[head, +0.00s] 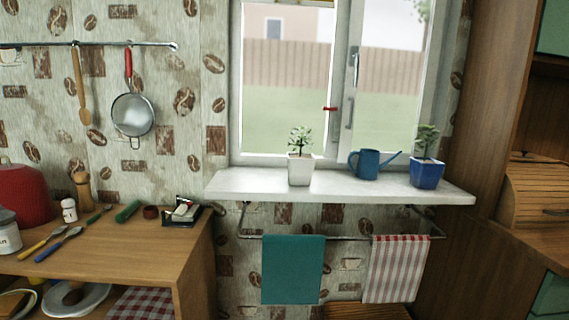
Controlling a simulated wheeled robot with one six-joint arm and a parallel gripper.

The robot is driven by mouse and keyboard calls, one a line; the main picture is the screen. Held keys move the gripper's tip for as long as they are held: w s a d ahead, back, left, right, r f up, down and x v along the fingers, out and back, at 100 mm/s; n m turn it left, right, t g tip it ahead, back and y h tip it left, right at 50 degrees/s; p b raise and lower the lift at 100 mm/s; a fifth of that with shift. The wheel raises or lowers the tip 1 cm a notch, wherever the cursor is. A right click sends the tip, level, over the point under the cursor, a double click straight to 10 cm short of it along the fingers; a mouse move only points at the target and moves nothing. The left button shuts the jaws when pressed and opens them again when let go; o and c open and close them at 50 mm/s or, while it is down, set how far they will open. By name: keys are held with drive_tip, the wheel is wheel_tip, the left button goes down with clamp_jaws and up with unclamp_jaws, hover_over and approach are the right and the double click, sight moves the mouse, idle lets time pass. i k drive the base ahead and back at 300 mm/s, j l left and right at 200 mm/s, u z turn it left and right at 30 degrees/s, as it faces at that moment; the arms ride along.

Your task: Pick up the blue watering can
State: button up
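The blue watering can (367,164) stands upright on the white windowsill (240,184), in front of the window. Its spout points right, towards a blue pot, and its handle is on the left. A white pot (300,170) with a green plant stands to its left, with a gap between them. The blue pot (427,174) with a plant stands close on its right; the spout tip reaches near that plant. My gripper is not in view.
A towel rail (340,238) under the sill carries a teal towel (293,268) and a striped towel (396,268). A cluttered wooden counter (150,245) is at left, a tall wooden cabinet (485,120) at right. A small red thing (329,109) shows at the window frame.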

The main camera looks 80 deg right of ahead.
sight(367, 168)
drive_tip(key=z, duration=2.8)
